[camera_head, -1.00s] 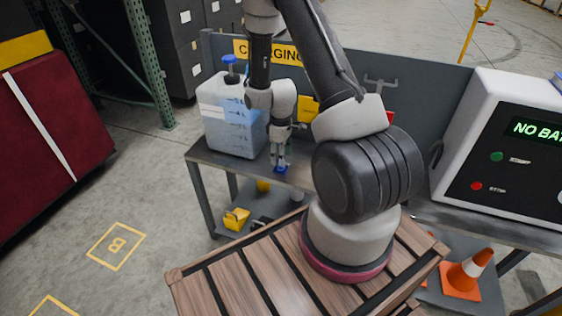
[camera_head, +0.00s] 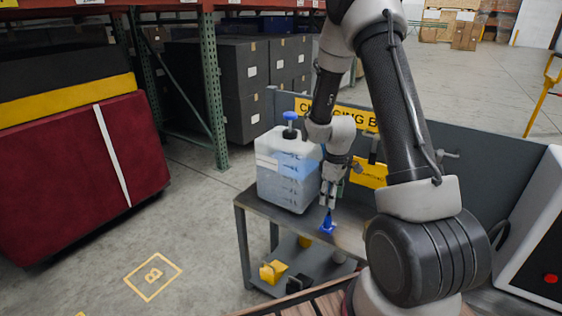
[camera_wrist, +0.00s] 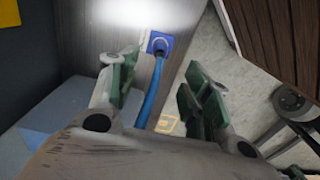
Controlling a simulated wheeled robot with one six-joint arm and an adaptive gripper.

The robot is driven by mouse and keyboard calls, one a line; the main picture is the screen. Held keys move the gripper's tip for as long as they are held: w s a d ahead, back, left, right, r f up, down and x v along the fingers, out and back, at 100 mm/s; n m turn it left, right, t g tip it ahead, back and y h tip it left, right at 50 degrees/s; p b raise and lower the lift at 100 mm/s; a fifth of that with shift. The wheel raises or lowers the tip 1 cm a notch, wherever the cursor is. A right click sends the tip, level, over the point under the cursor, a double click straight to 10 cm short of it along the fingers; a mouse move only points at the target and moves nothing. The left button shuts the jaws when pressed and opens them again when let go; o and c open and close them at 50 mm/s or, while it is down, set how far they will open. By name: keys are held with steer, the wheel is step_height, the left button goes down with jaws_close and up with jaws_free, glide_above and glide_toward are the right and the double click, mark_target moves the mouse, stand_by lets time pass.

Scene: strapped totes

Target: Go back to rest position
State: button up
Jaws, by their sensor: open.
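In the wrist view, my gripper's green-padded fingers (camera_wrist: 160,88) are spread apart.
A jug of blue liquid (camera_head: 287,170) stands on the bench left of my gripper. The charging sign (camera_head: 337,113) is on the back panel. A white cabinet (camera_head: 535,235) is at right. A red block (camera_head: 90,170) and rack post (camera_head: 213,95) stand left; floor between is clear.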

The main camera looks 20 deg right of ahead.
steer(key=shift+s+m, duration=0.1)
steer(key=shift+m, duration=0.2)
steer(key=s+a+r+m+t, duration=0.1)
steer(key=s+r+m, duration=0.1)
steer(key=s+r, duration=0.5)
steer(key=s+a+r+m+t, duration=0.2)
steer(key=s+r, duration=0.6)
steer(key=r, duration=0.6)
steer(key=s+a+r+m+t, duration=0.1)
steer(key=s+a+r+m, duration=0.1)
steer(key=s+r, duration=0.6)
step_height(320, 180, up, 3)
steer(key=shift+s+r+m, duration=0.1)
steer(key=shift+s+m, duration=0.1)
steer(key=shift+m, duration=0.3)
steer(key=shift+o, duration=0.2)
